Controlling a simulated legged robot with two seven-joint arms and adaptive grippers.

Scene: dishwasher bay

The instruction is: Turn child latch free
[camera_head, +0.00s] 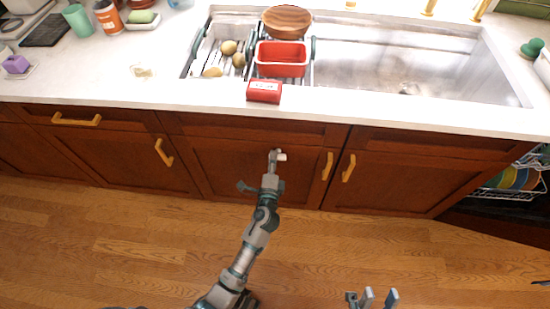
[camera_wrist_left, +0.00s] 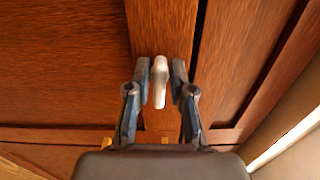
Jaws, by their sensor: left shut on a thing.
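The child latch (camera_head: 282,157) is a small white piece on the front of the brown cabinet below the sink. In the left wrist view the latch (camera_wrist_left: 160,82) stands out from a wooden strip, beside a dark gap between panels. My left gripper (camera_head: 276,156) is at the latch. In the left wrist view its fingers (camera_wrist_left: 161,78) are on either side of the latch, shut on it; the exact contact is hard to see. My right gripper (camera_head: 378,298) is at the bottom edge of the head view, low over the floor, fingers apart and empty.
Gold handles (camera_head: 327,166) are on the cabinet doors close to the latch. The white counter (camera_head: 390,112) overhangs above, with a red box (camera_head: 263,91) near its edge. An open dish rack (camera_head: 517,182) is at the right. The wooden floor (camera_head: 120,240) is clear.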

